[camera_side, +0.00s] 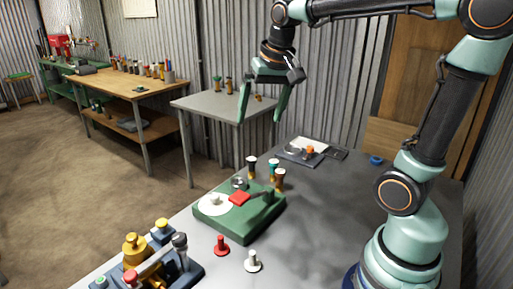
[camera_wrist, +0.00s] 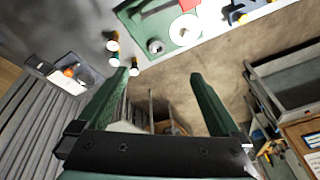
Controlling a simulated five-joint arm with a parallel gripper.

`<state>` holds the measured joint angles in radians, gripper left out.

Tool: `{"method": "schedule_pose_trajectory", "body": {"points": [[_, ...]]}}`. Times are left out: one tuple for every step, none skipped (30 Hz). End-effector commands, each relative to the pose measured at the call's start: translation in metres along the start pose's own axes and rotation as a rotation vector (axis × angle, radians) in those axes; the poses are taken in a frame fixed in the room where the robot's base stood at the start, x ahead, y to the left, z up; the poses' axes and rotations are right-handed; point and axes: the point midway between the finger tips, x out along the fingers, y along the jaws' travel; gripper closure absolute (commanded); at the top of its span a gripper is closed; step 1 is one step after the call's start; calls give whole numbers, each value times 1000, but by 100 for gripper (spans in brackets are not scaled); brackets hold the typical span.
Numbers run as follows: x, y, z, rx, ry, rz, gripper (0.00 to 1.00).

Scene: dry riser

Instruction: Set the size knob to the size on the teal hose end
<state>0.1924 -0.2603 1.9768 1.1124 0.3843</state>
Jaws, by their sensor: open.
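A green machine (camera_side: 248,222) stands on the grey table, with a white disc (camera_side: 212,204), a red block (camera_side: 239,198) and a round grey knob (camera_side: 238,182) on it. I cannot tell for certain which part is the size knob, and no size marks are readable. My gripper (camera_side: 262,112) is open and empty, high above the table behind these. In the wrist view the machine (camera_wrist: 160,22) lies beyond my open fingers (camera_wrist: 163,75).
A red peg (camera_side: 221,245) and a white peg (camera_side: 252,262) stand in front of the machine. A blue fixture with yellow parts (camera_side: 187,266) is at the front left. A grey tray with an orange knob (camera_side: 309,151) lies at the back. The table's right side is mostly clear.

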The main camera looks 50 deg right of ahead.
Motion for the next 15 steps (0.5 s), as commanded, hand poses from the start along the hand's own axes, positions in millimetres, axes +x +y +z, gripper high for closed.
{"method": "schedule_pose_trajectory", "body": {"points": [[-2, -5, 17, -79, 24, -20, 0], [-2, -6, 26, -124, 35, -29, 0], [-2, -9, 38, -185, 52, -42, 0], [-1, -10, 47, -228, 64, -50, 0], [0, -12, 55, -270, 76, -59, 0], [2, -13, 65, -323, 92, -69, 0], [4, -13, 72, -360, 102, -76, 0], [5, -14, 78, -393, 113, -82, 0], [8, -14, 86, -435, 125, -89, 0], [9, -14, 91, -462, 134, -94, 0], [11, -15, 95, -484, 141, -98, 0], [13, -15, 100, -511, 148, -102, 0], [14, -15, 103, -526, 154, -105, 0], [15, -15, 105, -539, 157, -107, 8], [16, -15, 107, -552, 161, -109, 23]]}}
